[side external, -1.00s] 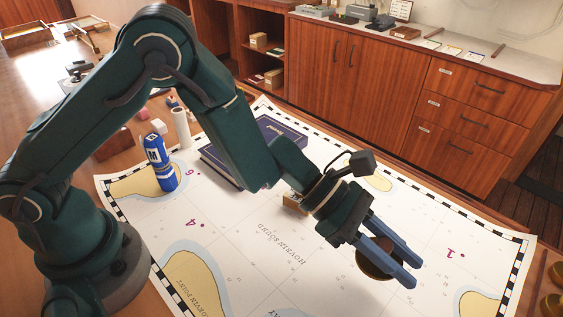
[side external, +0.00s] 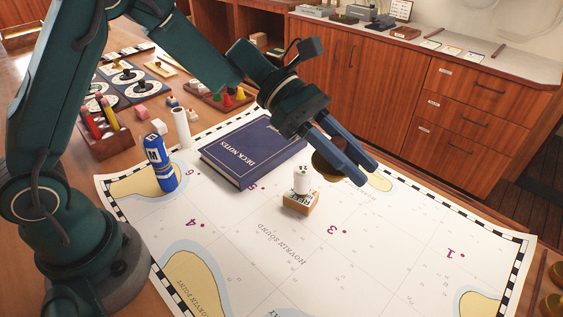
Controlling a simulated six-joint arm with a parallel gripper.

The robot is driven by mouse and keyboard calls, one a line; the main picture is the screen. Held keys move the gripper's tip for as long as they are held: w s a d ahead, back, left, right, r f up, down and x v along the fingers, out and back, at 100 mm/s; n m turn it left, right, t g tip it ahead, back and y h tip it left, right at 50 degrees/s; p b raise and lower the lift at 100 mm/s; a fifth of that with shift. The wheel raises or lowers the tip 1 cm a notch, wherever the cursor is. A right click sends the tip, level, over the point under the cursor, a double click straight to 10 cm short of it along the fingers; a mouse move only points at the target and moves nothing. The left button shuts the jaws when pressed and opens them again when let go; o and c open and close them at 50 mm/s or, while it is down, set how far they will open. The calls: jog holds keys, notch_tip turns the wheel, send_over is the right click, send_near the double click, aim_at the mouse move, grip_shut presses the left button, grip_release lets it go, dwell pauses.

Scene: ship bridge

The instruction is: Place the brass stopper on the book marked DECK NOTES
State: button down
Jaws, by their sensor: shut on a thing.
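The brass stopper (side external: 325,167) is a dark brass round piece. My gripper (side external: 351,166) is shut on it and holds it above the chart, to the right of the book. Part of the stopper is hidden behind the fingers. The book marked DECK NOTES (side external: 240,158) is dark blue with a light border and lies flat on the chart. The top of the book's right end is close to my gripper in the picture. No object shows on the book's cover.
A small wooden block with a white cylinder (side external: 301,183) on it stands on the chart (side external: 290,245) in front of the gripper. A blue bottle (side external: 160,168) and a white roll (side external: 181,128) stand left of the book. The chart's front right is clear.

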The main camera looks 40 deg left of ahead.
jog(key=a+r+n+t+y, duration=0.1)
jog(key=a+n+t+y, duration=0.35)
jog(key=a, duration=2.95)
jog(key=n+t+h, duration=0.2)
send_over(266, 143)
notch_tip(266, 143, down, 7)
jog(key=shift+r, duration=0.1)
jog(key=shift+f, duration=2)
jog(key=c, duration=0.7)
grip_release()
jog(key=shift+f, duration=0.15)
